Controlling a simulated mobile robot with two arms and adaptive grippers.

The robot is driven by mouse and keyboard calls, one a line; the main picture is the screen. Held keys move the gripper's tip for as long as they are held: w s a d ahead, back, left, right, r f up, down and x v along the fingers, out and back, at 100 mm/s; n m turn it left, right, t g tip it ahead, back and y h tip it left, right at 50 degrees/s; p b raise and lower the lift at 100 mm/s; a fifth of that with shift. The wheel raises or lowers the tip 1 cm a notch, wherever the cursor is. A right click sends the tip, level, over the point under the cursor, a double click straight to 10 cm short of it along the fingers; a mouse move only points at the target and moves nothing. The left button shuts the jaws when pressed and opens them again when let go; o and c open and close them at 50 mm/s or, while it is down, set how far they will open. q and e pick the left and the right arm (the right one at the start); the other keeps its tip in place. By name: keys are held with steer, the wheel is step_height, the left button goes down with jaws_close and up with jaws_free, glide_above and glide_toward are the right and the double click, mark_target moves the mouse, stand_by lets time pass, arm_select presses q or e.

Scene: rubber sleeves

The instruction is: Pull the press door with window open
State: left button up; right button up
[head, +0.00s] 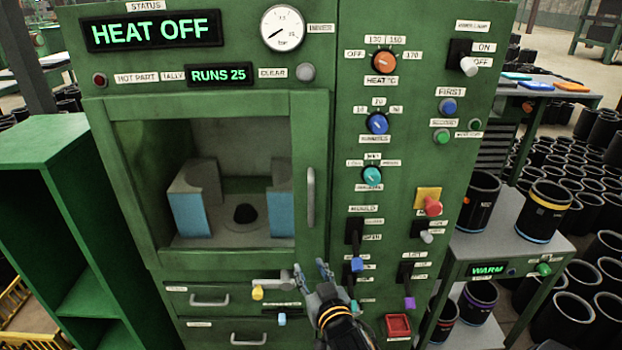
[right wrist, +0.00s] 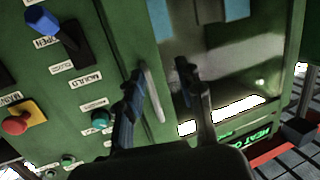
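The press door (head: 205,262) is a green frame around a window and looks shut on the front of the green press. Its upright grey handle (head: 310,197) is on the door's right side. Through the window I see two half-round mould blocks (head: 190,205) with blue faces and a dark knob between them. My right gripper (head: 311,268) is open and empty, below the handle in the head view. In the right wrist view the handle (right wrist: 154,92) shows between the two fingers (right wrist: 160,78), nearer the left one; I cannot tell the depth gap. My left gripper is not in view.
Right of the door is a panel with knobs, switches and levers, including a blue-tipped mould lever (head: 356,264). Below are drawers (head: 210,300) and a yellow-tipped lever (head: 258,292). A green shelf (head: 45,200) stands left. A side table (head: 500,235) with black sleeves stands right.

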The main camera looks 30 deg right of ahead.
steer(key=m+t+h, duration=0.1)
steer(key=h, duration=0.1)
glide_toward(312, 198)
steer(key=s, duration=0.3)
steer(key=p, duration=0.1)
steer(key=p+x, duration=0.1)
steer(key=x, duration=0.3)
steer(key=p+x, duration=0.1)
steer(key=x, duration=0.3)
steer(key=a+p+x, duration=0.1)
steer(key=x, duration=0.3)
steer(key=shift+w+d+r, duration=0.1)
steer(key=shift+w+r, duration=0.1)
steer(key=shift+w, duration=0.1)
steer(key=shift+w+d+f+p, duration=0.1)
steer(key=shift+w+d+p, duration=0.2)
steer(key=shift+w, duration=0.3)
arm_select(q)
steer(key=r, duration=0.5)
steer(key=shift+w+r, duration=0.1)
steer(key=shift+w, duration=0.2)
arm_select(e)
steer(key=shift+a, duration=0.1)
jaws_close()
